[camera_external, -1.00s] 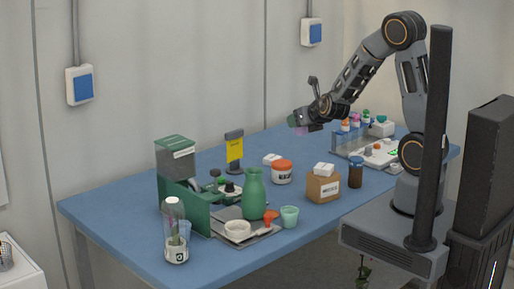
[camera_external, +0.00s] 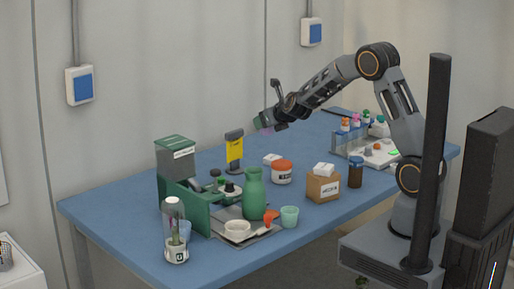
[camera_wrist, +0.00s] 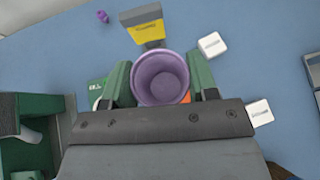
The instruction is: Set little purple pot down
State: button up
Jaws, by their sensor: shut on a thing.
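The little purple pot (camera_wrist: 161,78) is between the two green fingers of my gripper (camera_wrist: 160,85) in the wrist view, its open mouth facing the camera and its inside empty. In the external view my gripper (camera_external: 267,122) is raised above the back part of the blue table, and only a bit of purple (camera_external: 267,130) shows at its tip. The gripper is shut on the pot. The pot hangs in the air, clear of the tabletop. Its underside is hidden.
A yellow sign (camera_external: 235,150) on a dark stand is near the gripper. A green bottle (camera_external: 254,194), an orange-lidded jar (camera_external: 282,172), a cardboard box (camera_external: 323,185) and a green machine (camera_external: 177,165) stand on the table (camera_external: 130,200). A small purple thing (camera_wrist: 102,16) lies on bare table.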

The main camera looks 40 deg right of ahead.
jog(key=w+a+f+n+y+b, duration=0.3)
jog(key=w+a+f+b, duration=0.2)
jog(key=w+a, duration=0.45)
jog(key=shift+n+y, duration=0.3)
jog(key=shift+y, duration=0.3)
jog(key=w+a+f+b, duration=0.1)
jog(key=f+b, duration=0.1)
jog(key=f, duration=0.1)
jog(key=w+a+f+b, duration=0.1)
jog(key=f+b, duration=0.2)
jog(key=f, duration=0.1)
jog(key=w+a+f+b, duration=0.1)
jog(key=f+b, duration=0.2)
jog(key=f, duration=0.1)
jog(key=shift+w, duration=0.4)
jog(key=shift+f+b, duration=0.4)
jog(key=shift+b, duration=0.25)
